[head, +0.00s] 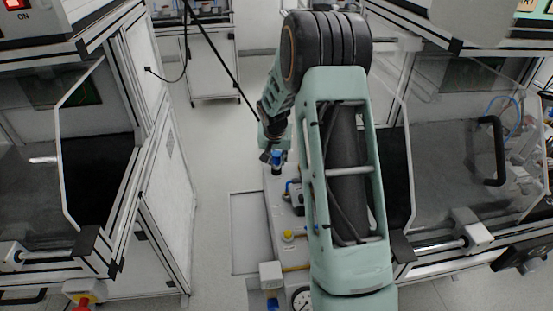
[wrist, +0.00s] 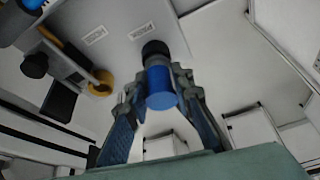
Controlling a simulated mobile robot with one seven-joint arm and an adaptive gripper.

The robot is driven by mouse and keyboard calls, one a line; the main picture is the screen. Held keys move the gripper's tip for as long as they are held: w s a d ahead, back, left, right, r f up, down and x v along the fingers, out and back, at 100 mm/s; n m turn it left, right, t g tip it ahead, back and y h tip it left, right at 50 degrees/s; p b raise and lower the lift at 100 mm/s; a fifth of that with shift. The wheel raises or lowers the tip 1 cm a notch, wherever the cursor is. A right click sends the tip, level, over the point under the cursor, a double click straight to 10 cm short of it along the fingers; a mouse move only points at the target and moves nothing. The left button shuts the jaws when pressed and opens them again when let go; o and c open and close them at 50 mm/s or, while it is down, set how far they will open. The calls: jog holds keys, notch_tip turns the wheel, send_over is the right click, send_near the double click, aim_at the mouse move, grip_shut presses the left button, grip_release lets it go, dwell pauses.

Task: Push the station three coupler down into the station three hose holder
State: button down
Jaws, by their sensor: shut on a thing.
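A blue coupler (wrist: 160,88) with a black end (wrist: 155,49) is between the fingers of my gripper (wrist: 161,84) in the wrist view. The fingers are shut on its blue part. In the head view my gripper (head: 271,154) points down at the far end of a light grey panel (head: 282,218). The blue coupler (head: 277,157) shows just below the fingers there. The hose holder is not clearly visible.
A yellow fitting (wrist: 101,82) and a black knob (wrist: 35,65) stand on the panel beside the coupler. A yellow knob (head: 288,235) and a gauge (head: 302,299) sit nearer in the head view. Glass-fronted cabinets flank the panel. Open floor (head: 213,150) lies to its left.

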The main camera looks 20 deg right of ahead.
jog(key=c, duration=1.6)
grip_release()
jog(key=v, duration=1.2)
